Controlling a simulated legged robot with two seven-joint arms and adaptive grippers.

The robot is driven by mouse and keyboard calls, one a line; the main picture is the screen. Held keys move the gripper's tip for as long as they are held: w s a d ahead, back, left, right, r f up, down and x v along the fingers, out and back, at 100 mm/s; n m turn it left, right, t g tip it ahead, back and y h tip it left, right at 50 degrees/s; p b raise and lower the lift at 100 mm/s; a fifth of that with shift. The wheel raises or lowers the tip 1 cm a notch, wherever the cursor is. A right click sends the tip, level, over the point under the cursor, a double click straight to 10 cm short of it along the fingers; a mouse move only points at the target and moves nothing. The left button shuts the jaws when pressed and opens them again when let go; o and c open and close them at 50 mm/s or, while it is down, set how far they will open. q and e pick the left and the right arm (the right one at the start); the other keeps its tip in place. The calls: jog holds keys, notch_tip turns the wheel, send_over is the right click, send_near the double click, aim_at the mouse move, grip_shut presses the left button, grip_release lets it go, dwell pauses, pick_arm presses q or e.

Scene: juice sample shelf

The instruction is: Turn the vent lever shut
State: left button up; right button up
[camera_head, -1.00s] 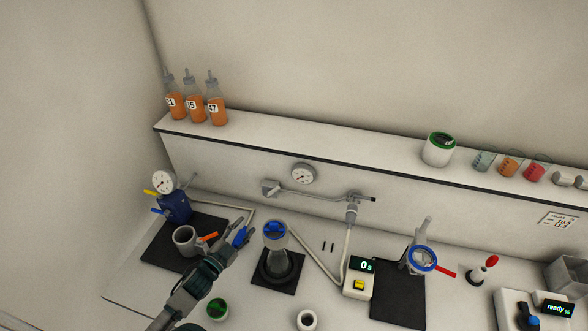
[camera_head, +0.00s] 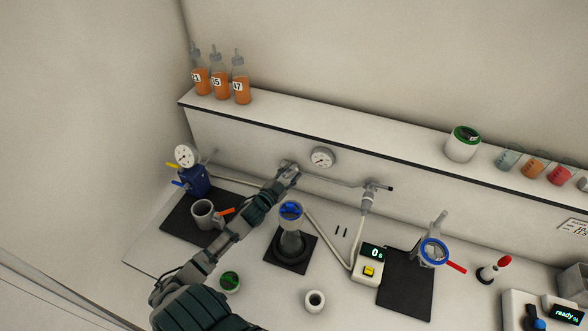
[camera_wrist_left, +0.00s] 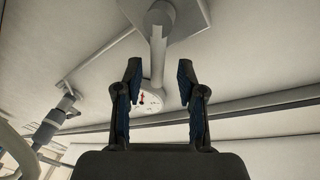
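A grey wall fitting with a pale bar-shaped handle shows at the top of the left wrist view (camera_wrist_left: 158,55); I take this handle to be the vent lever. In the head view my left gripper (camera_head: 288,172) is at this fitting and mostly covers it. In the left wrist view my left gripper (camera_wrist_left: 160,82) is open, with its dark, blue-padded fingers on either side of the handle's end in the picture. No contact is visible, and I cannot tell how deep the handle sits between them. My right gripper is not in view.
A round gauge (camera_head: 321,158) is close to the right of the gripper. A hose connector (camera_head: 368,200) hangs from the wall pipe. Below stand a blue-topped vessel (camera_head: 290,212), a grey mug (camera_head: 203,212) and a timer (camera_head: 368,262). The shelf (camera_head: 330,138) runs above.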

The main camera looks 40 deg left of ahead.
pick_arm(q)
jog(key=shift+w+d+r, duration=0.1)
jog(key=shift+w+d, duration=0.05)
jog(key=shift+w, duration=0.65)
jog(key=shift+w+d, duration=0.15)
jog(key=shift+d, duration=0.1)
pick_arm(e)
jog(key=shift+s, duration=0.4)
pick_arm(q)
jog(key=shift+a, duration=0.1)
grip_shut()
jog(key=shift+a, duration=0.1)
